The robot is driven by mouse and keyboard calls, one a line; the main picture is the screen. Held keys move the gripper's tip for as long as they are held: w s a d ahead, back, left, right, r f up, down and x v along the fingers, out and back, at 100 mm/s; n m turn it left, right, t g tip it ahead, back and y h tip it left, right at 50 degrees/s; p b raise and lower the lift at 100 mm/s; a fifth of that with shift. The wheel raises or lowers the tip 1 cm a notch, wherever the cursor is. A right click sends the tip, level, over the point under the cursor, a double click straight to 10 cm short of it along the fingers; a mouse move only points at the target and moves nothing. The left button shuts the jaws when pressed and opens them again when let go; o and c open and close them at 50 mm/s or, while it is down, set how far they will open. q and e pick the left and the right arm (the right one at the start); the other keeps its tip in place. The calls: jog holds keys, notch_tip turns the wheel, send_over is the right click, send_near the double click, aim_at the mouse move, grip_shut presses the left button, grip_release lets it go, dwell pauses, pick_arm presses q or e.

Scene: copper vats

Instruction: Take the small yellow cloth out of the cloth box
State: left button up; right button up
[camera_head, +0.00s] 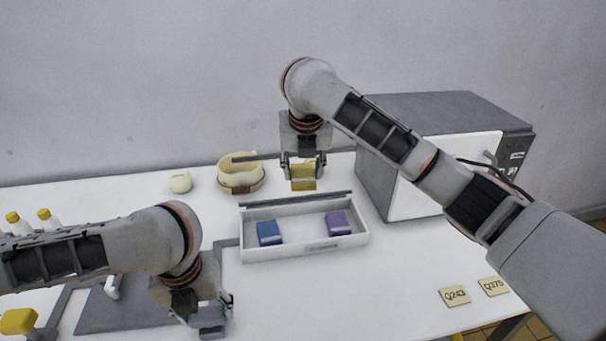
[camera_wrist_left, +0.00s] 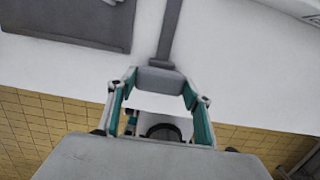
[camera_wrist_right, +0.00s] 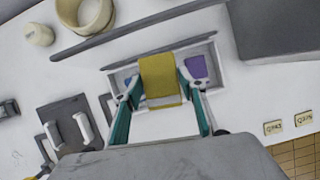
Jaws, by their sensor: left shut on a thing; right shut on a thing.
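The small yellow cloth (camera_head: 304,184) hangs from my right gripper (camera_head: 304,164) above the back of the white cloth box (camera_head: 285,252). In the right wrist view the cloth (camera_wrist_right: 160,78) is between the fingertips, which are shut on it. The box is open on the table and holds a blue cloth (camera_head: 268,233) at left and a purple cloth (camera_head: 338,222) at right. My left gripper (camera_head: 212,312) is low at the front left, away from the box. In the left wrist view it is shut on a grey piece (camera_wrist_left: 160,80); what that is I cannot tell.
A large grey and white unit (camera_head: 442,180) stands right of the box. A cream bowl (camera_head: 240,178) and small pot (camera_head: 180,182) stand behind. Yellow-capped bottles (camera_head: 47,217) are at left. Two label tags (camera_head: 455,296) lie front right. The table's front right is mostly clear.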

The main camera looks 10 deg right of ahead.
jog(key=s+r, duration=0.3)
jog(key=s, duration=1.3)
jog(key=shift+r, duration=0.2)
dwell(0.4)
pick_arm(q)
jog(key=shift+r+p, duration=0.3)
jog(key=shift+p, duration=0.15)
pick_arm(e)
jog(key=shift+r, duration=0.4)
pick_arm(q)
jog(key=shift+r+p, duration=0.65)
jog(key=shift+p, duration=0.35)
pick_arm(e)
jog(key=shift+r, duration=1.25)
pick_arm(q)
jog(key=o, duration=1.2)
